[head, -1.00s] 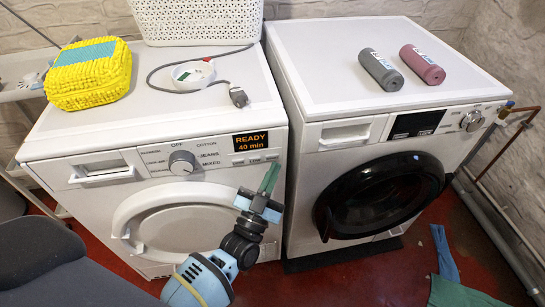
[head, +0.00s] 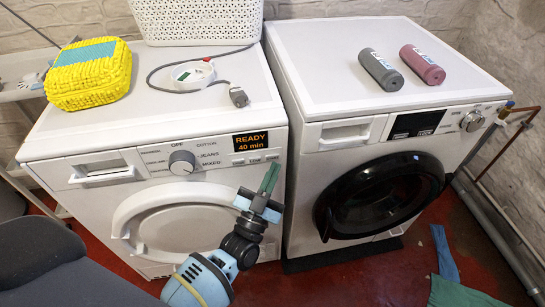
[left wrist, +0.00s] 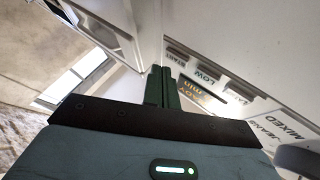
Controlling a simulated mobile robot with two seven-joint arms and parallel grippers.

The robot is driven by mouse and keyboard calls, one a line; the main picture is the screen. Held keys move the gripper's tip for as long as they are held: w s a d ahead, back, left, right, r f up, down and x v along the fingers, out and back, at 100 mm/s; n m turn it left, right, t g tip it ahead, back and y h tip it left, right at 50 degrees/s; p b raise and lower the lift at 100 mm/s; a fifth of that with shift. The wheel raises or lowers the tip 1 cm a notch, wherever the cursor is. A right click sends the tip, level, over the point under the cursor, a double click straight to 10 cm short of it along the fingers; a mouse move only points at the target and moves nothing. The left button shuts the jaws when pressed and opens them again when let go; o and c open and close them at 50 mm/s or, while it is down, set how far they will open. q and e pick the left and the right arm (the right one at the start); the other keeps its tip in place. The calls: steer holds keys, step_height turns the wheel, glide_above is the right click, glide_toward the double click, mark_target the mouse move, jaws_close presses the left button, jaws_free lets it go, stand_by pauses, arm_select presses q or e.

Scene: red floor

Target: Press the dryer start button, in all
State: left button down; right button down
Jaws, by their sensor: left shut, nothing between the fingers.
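The dryer (head: 90,205) is the left white machine; its display (head: 251,140) reads READY 40 min. A row of small buttons (head: 255,159) lies under the display. The left wrist view shows the display (left wrist: 203,97) upside down, and a button labelled START (left wrist: 183,53), the one nearest the panel's right end in the head view. My left gripper (head: 270,174) is shut and empty, its green fingers pointing up, just in front of and below that end. The fingers (left wrist: 160,82) appear beside START in the wrist view; contact cannot be told. My right gripper is out of view.
A dial (head: 182,162) sits left of the display. The washer (head: 330,90) with a black door stands close on the right. Two rolls lie on the washer.

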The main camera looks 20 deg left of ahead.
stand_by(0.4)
arm_select(q)
steer(key=shift+w+a, duration=0.25)
steer(key=shift+w, duration=0.1)
